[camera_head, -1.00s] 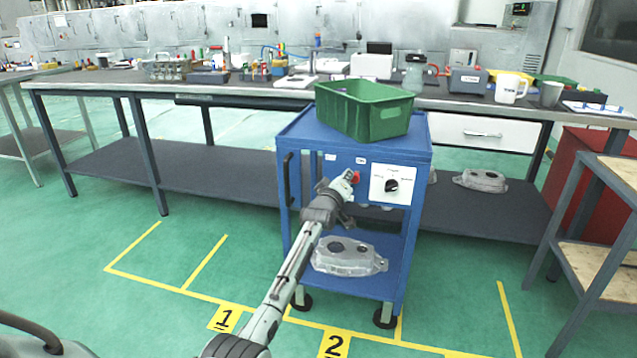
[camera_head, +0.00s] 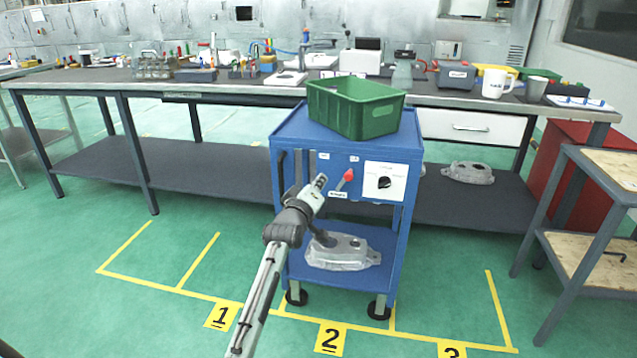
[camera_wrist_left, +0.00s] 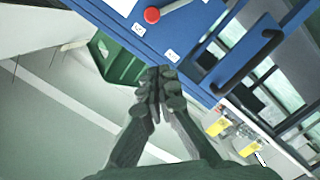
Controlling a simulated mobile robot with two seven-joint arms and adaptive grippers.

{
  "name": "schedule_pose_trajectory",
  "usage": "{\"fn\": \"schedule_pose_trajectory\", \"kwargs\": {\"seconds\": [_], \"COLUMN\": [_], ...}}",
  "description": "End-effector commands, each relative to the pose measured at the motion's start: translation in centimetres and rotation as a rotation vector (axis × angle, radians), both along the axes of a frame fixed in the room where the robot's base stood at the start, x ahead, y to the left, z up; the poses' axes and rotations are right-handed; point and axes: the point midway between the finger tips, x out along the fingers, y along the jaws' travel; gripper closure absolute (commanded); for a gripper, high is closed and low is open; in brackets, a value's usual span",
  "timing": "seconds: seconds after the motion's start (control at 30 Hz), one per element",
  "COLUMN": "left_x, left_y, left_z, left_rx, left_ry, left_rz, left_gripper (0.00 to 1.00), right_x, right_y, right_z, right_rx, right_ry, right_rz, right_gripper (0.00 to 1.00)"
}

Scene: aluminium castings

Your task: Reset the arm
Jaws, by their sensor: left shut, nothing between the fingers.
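My left arm reaches up from the bottom of the head view, and my left gripper (camera_head: 318,186) is in front of the blue cart (camera_head: 292,128). In the left wrist view the dark fingers (camera_wrist_left: 157,88) are closed together with nothing between them. The cart's front panel carries a red-tipped lever or knob (camera_head: 348,175) to the right of the gripper; its red top also shows in the left wrist view (camera_wrist_left: 152,15). A gap shows between gripper and red knob in the head view. A black rotary dial (camera_head: 384,183) sits on a white plate further right. My right gripper is not in view.
A green bin (camera_head: 372,118) stands on the cart's top. An aluminium casting (camera_head: 338,254) lies on its lower shelf, another (camera_head: 468,172) on the workbench's lower shelf. The long workbench (camera_head: 240,92) runs behind. A wooden-topped stand (camera_head: 612,165) is at right. Green floor is open at left.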

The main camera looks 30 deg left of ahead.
Motion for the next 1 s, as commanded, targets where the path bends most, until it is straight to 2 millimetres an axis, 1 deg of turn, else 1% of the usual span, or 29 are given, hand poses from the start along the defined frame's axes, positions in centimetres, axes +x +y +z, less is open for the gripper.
{"fn": "schedule_pose_trajectory", "kwargs": {"seconds": [0.1,0.57,0.67,0.77,0.83,0.87,0.9,0.97,1.0], "left_x": [-0.4,-0.4,-0.8,-2.4,-4.3,-5.4,-7.0,-9.5,-11.4], "left_y": [0.0,0.0,-0.2,-0.8,-1.5,-1.8,-2.2,-2.7,-3.1], "left_z": [0.0,-0.1,-1.5,-5.5,-9.6,-11.6,-14.2,-18.0,-20.5], "left_rx": [0.0,0.001,0.022,0.084,0.15,0.182,0.227,0.296,0.339], "left_ry": [0.001,0.002,0.034,0.128,0.226,0.274,0.34,0.438,0.501], "left_rz": [0.001,0.0,-0.007,-0.031,-0.063,-0.079,-0.104,-0.145,-0.176], "left_gripper": [1.0,1.0,1.0,1.0,1.0,1.0,1.0,1.0,1.0], "right_x": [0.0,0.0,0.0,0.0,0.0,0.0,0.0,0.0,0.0], "right_y": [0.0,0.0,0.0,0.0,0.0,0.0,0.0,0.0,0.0], "right_z": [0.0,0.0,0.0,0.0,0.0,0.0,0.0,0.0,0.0], "right_rx": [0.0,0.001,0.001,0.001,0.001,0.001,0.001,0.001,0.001], "right_ry": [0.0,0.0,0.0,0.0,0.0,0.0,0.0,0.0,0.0], "right_rz": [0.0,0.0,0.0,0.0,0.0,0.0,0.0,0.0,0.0], "right_gripper": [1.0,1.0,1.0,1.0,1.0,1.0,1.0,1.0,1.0]}}
